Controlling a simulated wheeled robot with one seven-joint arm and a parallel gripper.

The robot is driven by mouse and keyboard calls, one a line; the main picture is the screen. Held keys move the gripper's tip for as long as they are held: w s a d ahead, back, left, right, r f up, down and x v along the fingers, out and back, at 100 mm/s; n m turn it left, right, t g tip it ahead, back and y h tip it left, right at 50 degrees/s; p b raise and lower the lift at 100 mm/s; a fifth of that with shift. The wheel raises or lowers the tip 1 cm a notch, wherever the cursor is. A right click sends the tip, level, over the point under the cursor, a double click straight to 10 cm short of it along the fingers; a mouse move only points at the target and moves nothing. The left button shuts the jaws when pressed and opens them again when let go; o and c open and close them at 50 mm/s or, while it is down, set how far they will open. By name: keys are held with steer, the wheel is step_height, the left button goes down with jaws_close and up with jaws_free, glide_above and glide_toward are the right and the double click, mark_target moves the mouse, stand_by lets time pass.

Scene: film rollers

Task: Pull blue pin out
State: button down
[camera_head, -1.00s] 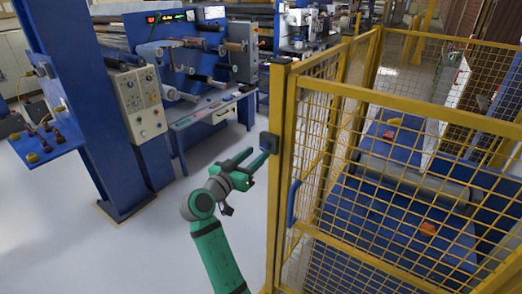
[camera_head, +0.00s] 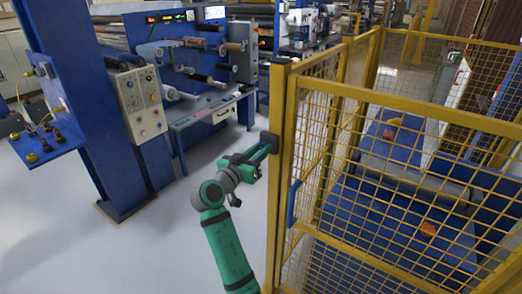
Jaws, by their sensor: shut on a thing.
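The blue pin (camera_head: 263,149) is a small bar at the black latch block (camera_head: 270,141) on the yellow corner post of the cage. It points down and to the left from the block, and most of it is hidden by my gripper. My green gripper (camera_head: 257,159) is at the pin, shut on it, just left of the post. The pin's inner end, inside the block, is hidden.
The yellow mesh cage (camera_head: 345,92) stands close on the right, with a blue door handle (camera_head: 292,203) below the latch. A blue roller machine (camera_head: 190,62) stands at the back left. Grey floor (camera_head: 185,225) is clear left of my arm.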

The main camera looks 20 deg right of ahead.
steer(key=shift+v, duration=0.85)
steer(key=c, duration=1.5)
jaws_free()
steer(key=shift+a, duration=0.1)
steer(key=v, duration=1)
steer(key=shift+s+a, duration=0.15)
steer(key=shift+s, duration=0.15)
